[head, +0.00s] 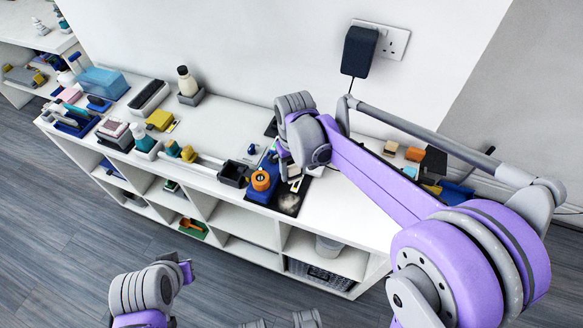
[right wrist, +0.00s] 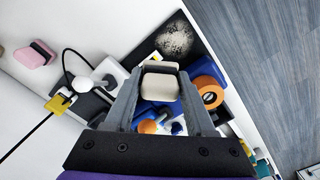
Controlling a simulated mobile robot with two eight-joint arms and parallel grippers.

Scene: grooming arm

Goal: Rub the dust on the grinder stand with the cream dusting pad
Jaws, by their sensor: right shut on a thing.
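The cream dusting pad (right wrist: 160,84) is between the fingertips of my right gripper (right wrist: 160,76), which is shut on it. The grinder stand is a dark board (right wrist: 150,47) carrying a blue and orange grinder (right wrist: 208,95). A pale speckled dust patch (right wrist: 175,40) lies on the stand just beyond the pad in the right wrist view; I cannot tell if they touch. In the head view the dust (head: 290,202) shows at the stand's front, below my right gripper (head: 286,158), which its wrist largely hides. My left gripper (head: 187,271) is low in front of the shelf; its fingers are unclear.
The white shelf unit (head: 225,120) is crowded on the left with trays, bottles and brushes. A black box (head: 233,173) stands just left of the grinder. Small blocks (head: 415,154) stand to the right behind my arm. A black plug (head: 360,50) is on the wall.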

